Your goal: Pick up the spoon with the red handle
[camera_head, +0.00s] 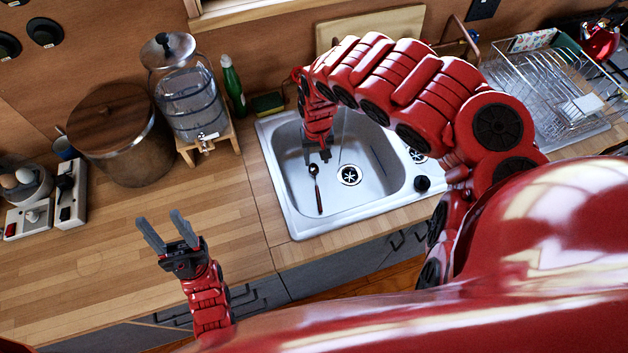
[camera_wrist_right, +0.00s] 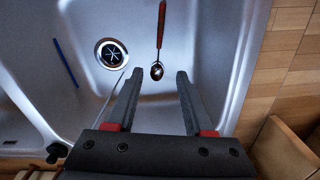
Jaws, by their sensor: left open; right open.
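The spoon with the red handle (camera_head: 319,198) lies in the left part of the sink (camera_head: 288,190), beside the drain. In the right wrist view the spoon (camera_wrist_right: 161,28) has its dark bowl toward me and its handle pointing away. My right gripper (camera_head: 318,157) reaches down into the sink near the bowl end. In its wrist view the open fingers (camera_wrist_right: 158,77) stand on either side of the bowl, with nothing between them that looks gripped. My left gripper (camera_head: 159,218) is open and empty above the wooden counter.
The sink walls and drain (camera_head: 349,174) are close to my right gripper. A thin blue stick (camera_wrist_right: 66,63) lies in the sink. A water dispenser (camera_head: 190,95), green bottle (camera_head: 232,85) and sponge (camera_head: 268,103) stand behind; a dish rack (camera_head: 545,90) is at right. The left front counter is clear.

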